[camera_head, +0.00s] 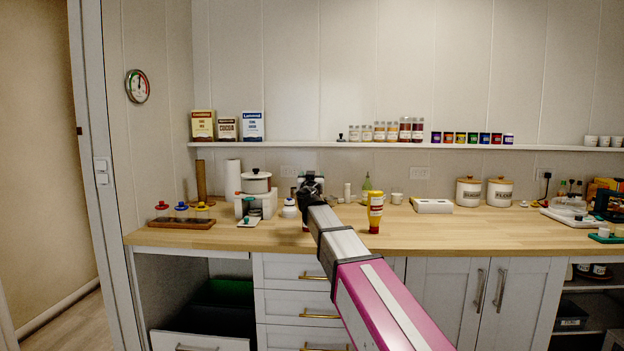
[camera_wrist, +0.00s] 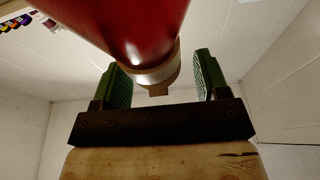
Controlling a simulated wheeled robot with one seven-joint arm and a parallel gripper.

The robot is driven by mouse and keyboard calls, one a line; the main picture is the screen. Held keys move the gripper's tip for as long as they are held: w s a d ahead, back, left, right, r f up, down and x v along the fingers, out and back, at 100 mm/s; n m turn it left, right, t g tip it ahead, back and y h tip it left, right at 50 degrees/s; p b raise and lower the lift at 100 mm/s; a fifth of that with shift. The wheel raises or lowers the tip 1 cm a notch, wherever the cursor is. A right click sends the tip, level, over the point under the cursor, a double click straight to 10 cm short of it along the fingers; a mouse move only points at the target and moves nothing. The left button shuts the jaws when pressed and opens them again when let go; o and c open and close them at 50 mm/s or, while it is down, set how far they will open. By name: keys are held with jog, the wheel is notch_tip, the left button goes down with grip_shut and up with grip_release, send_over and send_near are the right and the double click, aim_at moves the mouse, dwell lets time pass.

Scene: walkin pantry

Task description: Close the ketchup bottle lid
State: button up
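A red bottle, which looks like the ketchup bottle (camera_wrist: 125,25), fills the top of the wrist view. Its narrower end has a pale band (camera_wrist: 158,75) and a small tan tab below it, which may be part of the lid; I cannot tell how far the lid is open. My gripper (camera_wrist: 162,68) has its two green-padded fingers spread on either side of this end, with gaps on both sides. In the head view my gripper (camera_head: 310,188) is over the counter and mostly hides the bottle behind it.
A white box (camera_head: 432,206) and canisters (camera_head: 468,191) stand to the right.

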jog(key=v, duration=1)
jog(key=shift+s, duration=0.4)
jog(key=shift+f, duration=0.1)
